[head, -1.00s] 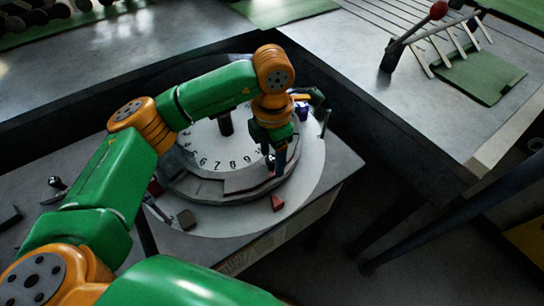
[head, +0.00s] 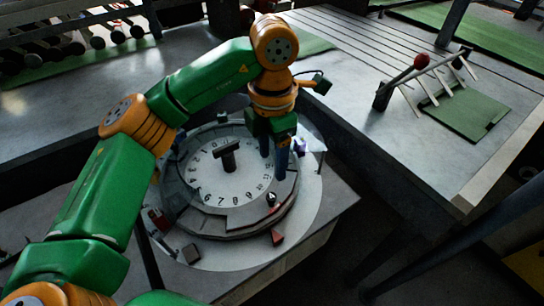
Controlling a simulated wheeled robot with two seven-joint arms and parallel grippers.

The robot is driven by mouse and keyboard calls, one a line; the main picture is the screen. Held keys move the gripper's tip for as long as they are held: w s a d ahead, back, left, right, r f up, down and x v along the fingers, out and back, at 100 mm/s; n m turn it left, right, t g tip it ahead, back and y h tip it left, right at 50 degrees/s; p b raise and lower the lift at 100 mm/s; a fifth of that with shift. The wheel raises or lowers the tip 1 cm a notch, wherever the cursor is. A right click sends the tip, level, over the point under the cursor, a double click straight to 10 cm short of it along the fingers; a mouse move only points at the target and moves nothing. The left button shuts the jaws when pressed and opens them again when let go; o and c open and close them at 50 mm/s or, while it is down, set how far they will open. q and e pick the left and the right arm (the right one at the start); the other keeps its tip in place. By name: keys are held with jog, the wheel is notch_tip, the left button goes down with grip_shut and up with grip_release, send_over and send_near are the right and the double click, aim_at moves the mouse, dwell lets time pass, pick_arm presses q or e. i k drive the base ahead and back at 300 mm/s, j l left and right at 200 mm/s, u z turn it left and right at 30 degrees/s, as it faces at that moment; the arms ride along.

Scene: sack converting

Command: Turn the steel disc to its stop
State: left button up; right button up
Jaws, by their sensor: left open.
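The steel disc (head: 226,196) is a round plate with numbers around its face, set within a stepped grey ring (head: 243,220). A dark T-shaped handle (head: 228,154) stands up near its middle. My left gripper (head: 273,163) is open and points down over the right side of the disc, to the right of the handle. I see nothing between its fingers. I cannot tell whether the fingertips touch the disc or the ring. My right gripper is not in view.
A red wedge (head: 277,237) and a dark grey block (head: 191,253) lie on the pale round plate around the ring. A steel table (head: 400,150) at the right carries a green mat (head: 467,113) and a white-pronged rack. Dark rails pass at lower right.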

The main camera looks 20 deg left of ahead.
aim_at(223, 168)
jog(key=u, duration=1.1)
jog(key=i+l, duration=0.1)
jog(key=l, duration=0.2)
jog(key=i+l, duration=0.15)
jog(key=l, duration=0.15)
jog(key=i+l+u, duration=0.1)
jog(key=l, duration=0.2)
